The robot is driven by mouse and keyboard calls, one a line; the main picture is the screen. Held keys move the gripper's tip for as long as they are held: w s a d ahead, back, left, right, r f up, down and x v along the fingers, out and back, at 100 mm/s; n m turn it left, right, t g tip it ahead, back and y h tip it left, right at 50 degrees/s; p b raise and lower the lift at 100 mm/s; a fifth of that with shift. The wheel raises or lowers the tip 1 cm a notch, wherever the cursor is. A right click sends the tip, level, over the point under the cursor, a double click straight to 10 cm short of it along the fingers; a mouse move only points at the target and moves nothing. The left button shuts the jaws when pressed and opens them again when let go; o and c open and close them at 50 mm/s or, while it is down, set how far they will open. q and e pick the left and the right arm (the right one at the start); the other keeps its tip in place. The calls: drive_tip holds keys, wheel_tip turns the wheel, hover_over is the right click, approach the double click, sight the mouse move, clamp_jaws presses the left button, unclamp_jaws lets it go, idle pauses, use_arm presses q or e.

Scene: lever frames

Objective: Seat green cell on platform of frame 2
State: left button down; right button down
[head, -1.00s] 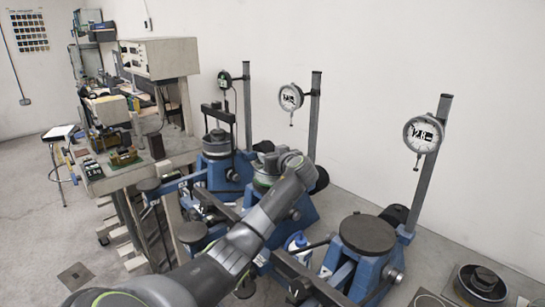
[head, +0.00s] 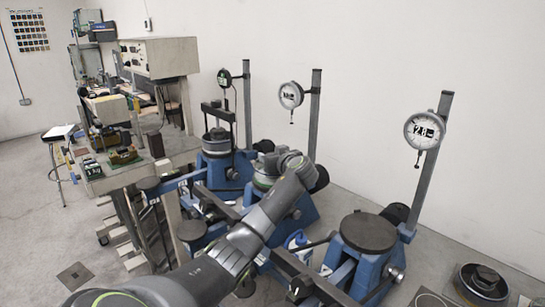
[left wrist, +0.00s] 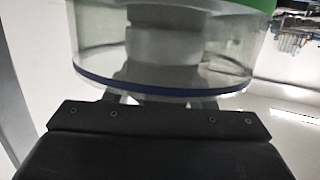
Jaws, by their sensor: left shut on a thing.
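The green cell (left wrist: 165,55) fills the upper part of the left wrist view as a clear cylinder with a grey core, a green band and a dark blue rim. My left gripper (left wrist: 168,100) is shut on it. In the head view the cell (head: 264,176) shows partly beside my left wrist, at the middle lever frame. My arm covers much of that frame's platform, so I cannot tell whether the cell touches it. The middle frame's round gauge (head: 291,95) hangs on its post above. My right gripper is out of view.
The left lever frame (head: 220,168) carries a cell under a black yoke. The right frame has a bare dark round platform (head: 368,232) and a gauge (head: 424,130). A bench (head: 130,172) stands at left, and a dark round object (head: 482,284) lies at lower right.

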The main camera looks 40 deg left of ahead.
use_arm(q)
drive_tip(key=shift+r, duration=0.2)
drive_tip(key=c, duration=0.9)
unclamp_jaws()
drive_tip(key=o, duration=0.4)
drive_tip(key=shift+f, duration=0.25)
wheel_tip(320, 180, up, 9)
drive_tip(key=b, duration=0.3)
drive_tip(key=shift+r, duration=0.75)
drive_tip(key=shift+f, duration=0.1)
